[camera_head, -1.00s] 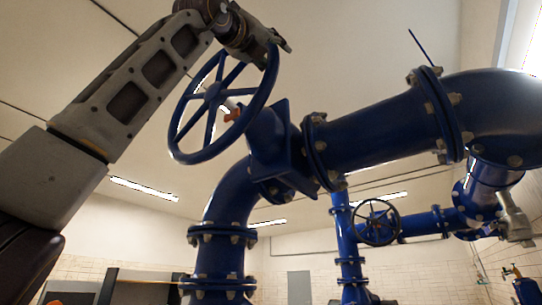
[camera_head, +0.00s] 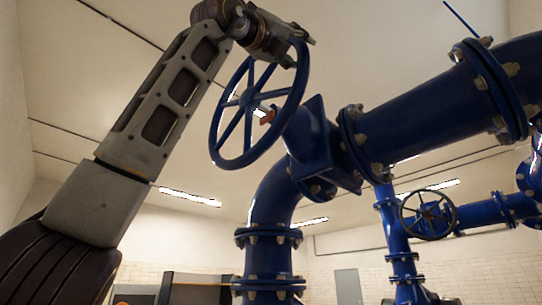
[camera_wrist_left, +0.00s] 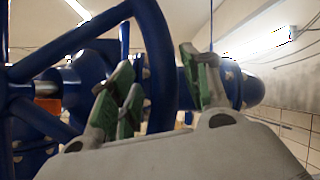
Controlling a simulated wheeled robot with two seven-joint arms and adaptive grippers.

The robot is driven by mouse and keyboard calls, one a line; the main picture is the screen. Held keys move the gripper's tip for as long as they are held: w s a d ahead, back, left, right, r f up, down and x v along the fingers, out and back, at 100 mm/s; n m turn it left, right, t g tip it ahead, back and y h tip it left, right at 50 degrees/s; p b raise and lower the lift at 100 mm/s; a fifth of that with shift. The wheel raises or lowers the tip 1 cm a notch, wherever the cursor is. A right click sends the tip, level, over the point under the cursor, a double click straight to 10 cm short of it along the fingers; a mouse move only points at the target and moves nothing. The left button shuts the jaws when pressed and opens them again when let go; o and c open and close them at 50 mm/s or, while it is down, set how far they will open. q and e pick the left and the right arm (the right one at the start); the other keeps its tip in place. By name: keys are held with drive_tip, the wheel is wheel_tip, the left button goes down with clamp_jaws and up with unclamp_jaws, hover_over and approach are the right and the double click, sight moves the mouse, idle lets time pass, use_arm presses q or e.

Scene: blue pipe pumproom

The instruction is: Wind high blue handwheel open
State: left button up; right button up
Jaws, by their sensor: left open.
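The high blue handwheel (camera_head: 246,98) sits on the blue valve at upper middle of the head view, facing left. My left gripper (camera_head: 298,50) is at the top right of its rim. In the left wrist view the blue rim (camera_wrist_left: 158,85) passes between the open, green-padded fingers of my left gripper (camera_wrist_left: 158,64). The fingers stand on either side of the rim, and I see no clear grip on it. The gripper body hides a little of the rim's top in the head view. My right gripper is not in view.
A thick blue flanged pipe (camera_head: 425,110) runs right from the valve, and a blue elbow (camera_head: 272,205) drops below it. A smaller, dark handwheel (camera_head: 428,215) is farther back at lower right. Free space lies left of the high wheel, beyond my arm.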

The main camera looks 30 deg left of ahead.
use_arm(q)
drive_tip(key=v, duration=0.9)
drive_tip(key=shift+s+f, duration=0.15)
drive_tip(key=shift+s, duration=0.1)
drive_tip(key=shift+d, duration=0.1)
idle(0.6)
